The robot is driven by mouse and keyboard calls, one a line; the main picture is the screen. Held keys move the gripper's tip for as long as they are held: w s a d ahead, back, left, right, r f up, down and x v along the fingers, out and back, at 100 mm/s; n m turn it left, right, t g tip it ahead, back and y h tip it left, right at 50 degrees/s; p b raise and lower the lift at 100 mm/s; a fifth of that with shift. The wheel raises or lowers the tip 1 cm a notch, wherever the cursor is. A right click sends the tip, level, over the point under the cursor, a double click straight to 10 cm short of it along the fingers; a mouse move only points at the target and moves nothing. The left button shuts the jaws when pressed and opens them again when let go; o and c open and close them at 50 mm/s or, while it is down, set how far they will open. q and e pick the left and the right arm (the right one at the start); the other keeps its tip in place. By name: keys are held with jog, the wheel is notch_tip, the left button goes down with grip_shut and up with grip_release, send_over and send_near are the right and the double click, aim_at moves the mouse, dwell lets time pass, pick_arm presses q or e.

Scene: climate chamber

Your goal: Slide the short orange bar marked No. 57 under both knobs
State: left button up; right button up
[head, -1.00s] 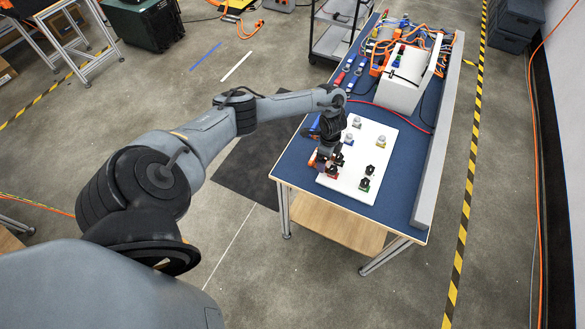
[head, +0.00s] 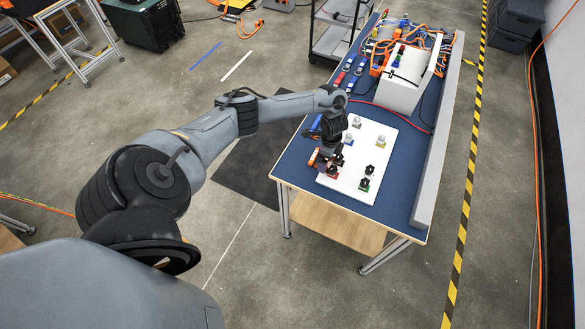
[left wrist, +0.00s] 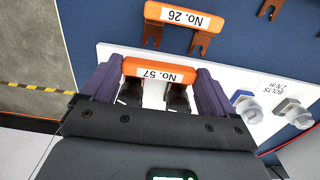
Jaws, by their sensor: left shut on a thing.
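The short orange bar marked No. 57 (left wrist: 158,71) is held between the purple fingers of my left gripper (left wrist: 160,82) in the left wrist view. Two dark knobs (left wrist: 130,95) (left wrist: 178,98) show just on the near side of the bar, between the fingers. I cannot tell whether the bar touches them. In the head view my left gripper (head: 325,163) is low at the left front part of the white board (head: 385,135), hiding the bar and part of the board. My right gripper is not in view.
An orange piece marked No. 26 (left wrist: 180,17) lies on the blue table top (left wrist: 240,50) beyond the board's edge. Other black knobs (head: 368,170) and light-coloured knobs (left wrist: 250,110) stand on the board. A white box (head: 402,85) with orange cables is farther back.

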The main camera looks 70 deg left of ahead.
pick_arm(q)
jog(key=shift+w+d, duration=0.2)
dwell(0.5)
dwell(0.3)
dwell(0.7)
jog(key=o, duration=0.8)
jog(key=shift+c, duration=0.2)
jog(key=shift+o, duration=0.7)
jog(key=shift+w+d, duration=0.1)
jog(key=shift+r, duration=0.1)
